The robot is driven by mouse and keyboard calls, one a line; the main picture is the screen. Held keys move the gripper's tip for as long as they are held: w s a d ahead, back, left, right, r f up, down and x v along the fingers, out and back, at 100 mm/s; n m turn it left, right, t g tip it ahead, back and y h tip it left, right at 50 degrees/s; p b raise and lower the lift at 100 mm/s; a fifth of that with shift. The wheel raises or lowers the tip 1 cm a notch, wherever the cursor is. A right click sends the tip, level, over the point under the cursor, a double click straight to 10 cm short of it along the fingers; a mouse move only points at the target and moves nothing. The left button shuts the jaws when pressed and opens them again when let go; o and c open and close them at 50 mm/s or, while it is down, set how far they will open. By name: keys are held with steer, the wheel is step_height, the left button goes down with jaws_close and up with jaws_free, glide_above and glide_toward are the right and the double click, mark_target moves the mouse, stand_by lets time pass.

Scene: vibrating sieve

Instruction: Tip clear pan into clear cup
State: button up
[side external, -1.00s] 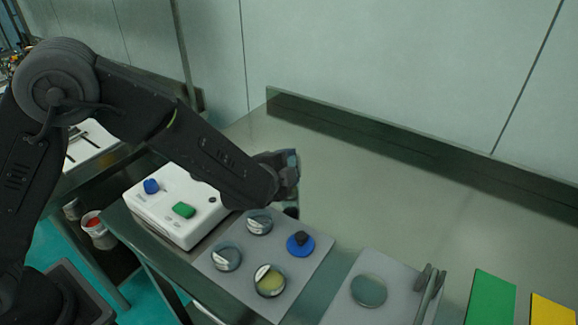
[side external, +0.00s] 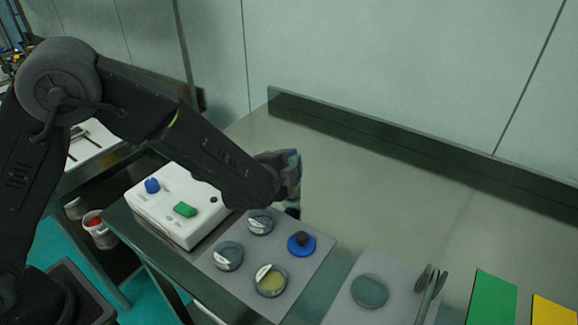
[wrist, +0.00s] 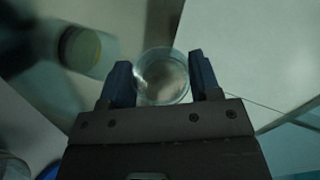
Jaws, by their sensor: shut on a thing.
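My gripper (side external: 291,178) hangs over the back of the grey mat in the side view, its jaws partly hidden by the wrist. In the wrist view, the two dark blue fingers (wrist: 162,82) are shut on a clear round vessel (wrist: 162,76), which looks like the clear pan. Its contents are hard to make out. Three round clear dishes stand on the mat: one at the back (side external: 260,222), one at the left (side external: 228,256) and one with yellowish contents at the front (side external: 270,281). I cannot tell which vessel is the clear cup.
A blue disc with a dark knob (side external: 301,243) lies beside the dishes. A white control box (side external: 177,205) stands left of the mat. The rear bench is clear.

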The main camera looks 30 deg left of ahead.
stand_by(0.3)
steer(key=shift+w+d+r+m+g+y, duration=0.2)
steer(key=shift+d+m+g+y, duration=0.15)
steer(key=shift+m+g+y, duration=0.4)
steer(key=shift+w+d+r+m+g+y, duration=0.15)
steer(key=shift+d+m+g+y, duration=0.3)
steer(key=shift+m, duration=0.5)
steer(key=m+y, duration=0.1)
steer(key=m+g+y, duration=0.1)
steer(key=d+m+g, duration=0.1)
steer(key=shift+w+r+y, duration=0.3)
steer(key=shift+w+y, duration=0.05)
steer(key=shift+y, duration=0.05)
steer(key=r+m+y, duration=0.1)
steer(key=r+m+g+y, duration=0.1)
steer(key=m+y, duration=0.1)
steer(key=r+m+g+y, duration=0.1)
steer(key=m+y, duration=0.1)
steer(key=shift+w+d, duration=0.15)
steer(key=shift+d, duration=0.1)
